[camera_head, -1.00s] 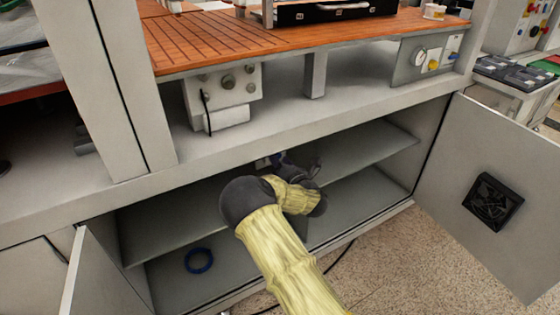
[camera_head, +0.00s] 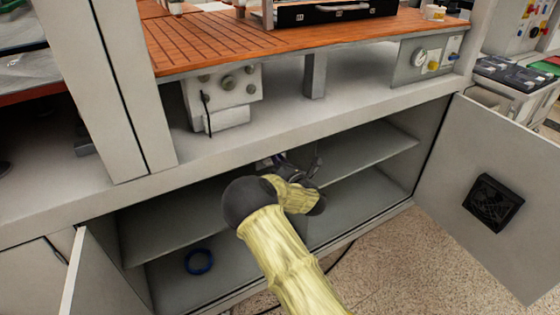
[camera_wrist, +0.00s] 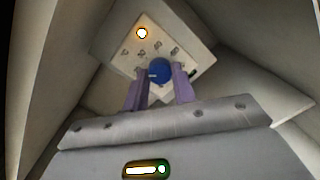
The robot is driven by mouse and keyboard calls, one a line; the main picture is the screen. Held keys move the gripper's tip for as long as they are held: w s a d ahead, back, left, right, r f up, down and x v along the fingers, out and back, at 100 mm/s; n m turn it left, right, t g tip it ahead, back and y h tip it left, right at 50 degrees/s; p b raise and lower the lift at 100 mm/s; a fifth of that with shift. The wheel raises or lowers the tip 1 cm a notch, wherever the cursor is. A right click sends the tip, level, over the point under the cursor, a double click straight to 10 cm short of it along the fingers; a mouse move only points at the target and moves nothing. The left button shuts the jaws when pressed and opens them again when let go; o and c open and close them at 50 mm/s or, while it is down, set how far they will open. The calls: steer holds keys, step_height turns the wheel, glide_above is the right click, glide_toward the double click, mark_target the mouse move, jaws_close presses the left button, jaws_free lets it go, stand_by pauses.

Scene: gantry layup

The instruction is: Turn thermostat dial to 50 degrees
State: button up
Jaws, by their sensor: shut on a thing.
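The thermostat is a pale plate (camera_wrist: 178,45) inside the cabinet, seen tilted in the wrist view. It bears a round blue dial (camera_wrist: 159,70), an arc of printed numbers too small to read surely, and a lit orange-white lamp near its upper corner. A small light mark shows on the dial's left part; I cannot tell the exact setting. My gripper (camera_wrist: 160,83) has its two purple fingers on either side of the dial and is shut on it. In the head view my wrist reaches into the cabinet under the bench and mostly hides the thermostat.
The cabinet has a shelf (camera_head: 365,157) and an open right door (camera_head: 505,200) with a black fan vent (camera_head: 492,203). A blue ring (camera_head: 199,261) lies on the cabinet floor. Cabinet walls close in around the thermostat in the wrist view.

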steer(key=shift+m, duration=0.3)
steer(key=m, duration=0.8)
steer(key=m+g+y, duration=0.1)
steer(key=m, duration=0.7)
steer(key=m+p, duration=0.1)
steer(key=m, duration=0.7)
steer(key=shift+d+m+g, duration=0.25)
steer(key=shift+m+g, duration=0.05)
steer(key=shift+g, duration=0.1)
steer(key=o, duration=1)
steer(key=shift+w, duration=0.1)
steer(key=shift+r, duration=0.1)
